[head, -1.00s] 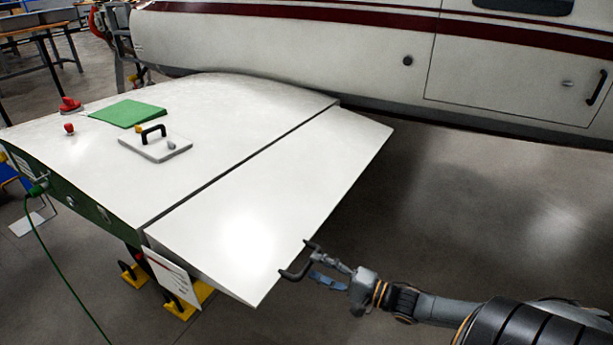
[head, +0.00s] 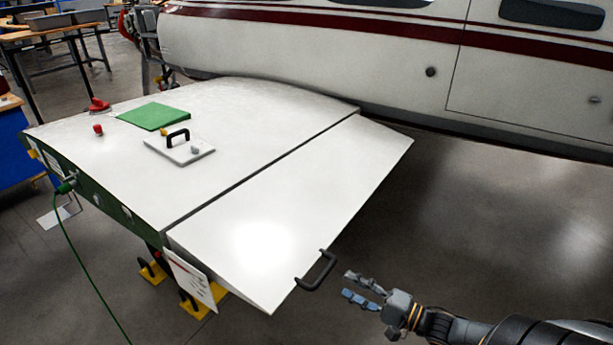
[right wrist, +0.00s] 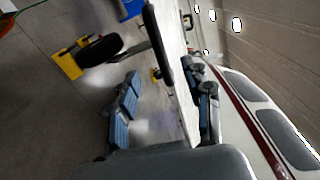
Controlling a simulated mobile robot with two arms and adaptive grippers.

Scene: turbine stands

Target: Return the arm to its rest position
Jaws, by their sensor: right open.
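My right gripper (head: 362,289) is open and empty in the head view, just right of a black handle (head: 318,272) on the edge of the white flap panel (head: 262,232). A gap of floor shows between its fingertips and the handle. In the right wrist view, the two blue-padded fingers (right wrist: 165,108) are spread apart, and the black handle (right wrist: 158,45) stands beyond them. My right arm comes in from the lower right corner. My left gripper is not in view.
The white wing surface (head: 245,120) carries a green cloth (head: 153,116), a small plate with a black handle (head: 180,149) and red items (head: 97,106). A white aircraft fuselage (head: 330,55) stands behind. Yellow stands (head: 197,303) are below the wing. The floor right of the flap is clear.

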